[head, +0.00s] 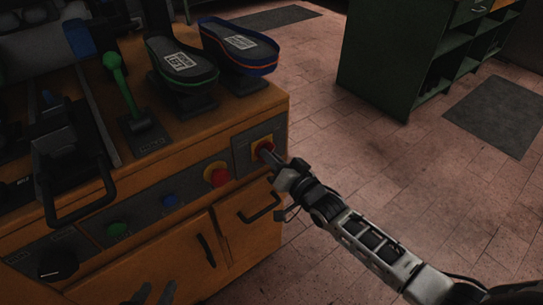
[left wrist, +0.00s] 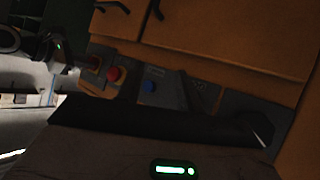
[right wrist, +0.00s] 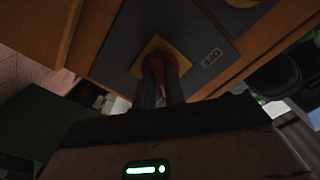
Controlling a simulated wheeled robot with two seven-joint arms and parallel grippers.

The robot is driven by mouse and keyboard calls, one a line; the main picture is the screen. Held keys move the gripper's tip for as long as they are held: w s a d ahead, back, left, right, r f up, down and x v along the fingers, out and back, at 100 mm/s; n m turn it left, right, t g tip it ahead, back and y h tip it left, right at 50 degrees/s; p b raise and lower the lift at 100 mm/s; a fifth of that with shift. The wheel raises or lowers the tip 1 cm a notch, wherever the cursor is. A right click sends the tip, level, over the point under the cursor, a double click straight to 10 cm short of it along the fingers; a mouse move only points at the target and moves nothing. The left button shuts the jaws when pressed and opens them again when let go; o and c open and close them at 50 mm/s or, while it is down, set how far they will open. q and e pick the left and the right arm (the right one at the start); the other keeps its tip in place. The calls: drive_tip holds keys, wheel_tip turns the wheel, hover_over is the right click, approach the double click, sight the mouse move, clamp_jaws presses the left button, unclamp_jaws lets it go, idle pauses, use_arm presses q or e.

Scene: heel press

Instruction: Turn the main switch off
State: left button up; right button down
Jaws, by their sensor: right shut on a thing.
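The main switch (head: 264,146) is a red knob on a yellow plate, on a grey panel at the right end of the orange machine's front. My right gripper (head: 272,157) is shut on the knob. In the right wrist view both fingers (right wrist: 162,88) reach the red knob (right wrist: 168,62) in front of its yellow plate, partly covering it.
A red mushroom button (head: 216,175), a blue button (head: 170,201) and a green button (head: 117,230) line the front panel. A black handle (head: 80,205) juts out at left. Two shoe forms (head: 240,45) stand on top.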

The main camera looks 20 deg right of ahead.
use_arm(q)
drive_tip(key=shift+w+r+p, duration=0.1)
drive_tip(key=shift+r+p, duration=0.3)
drive_tip(key=shift+p, duration=0.35)
use_arm(e)
drive_tip(key=shift+d+n, duration=0.1)
drive_tip(key=shift+n, duration=8.1)
use_arm(q)
drive_tip(key=shift+f, duration=0.15)
use_arm(e)
drive_tip(key=c, duration=1.5)
unclamp_jaws()
drive_tip(key=shift+o, duration=0.2)
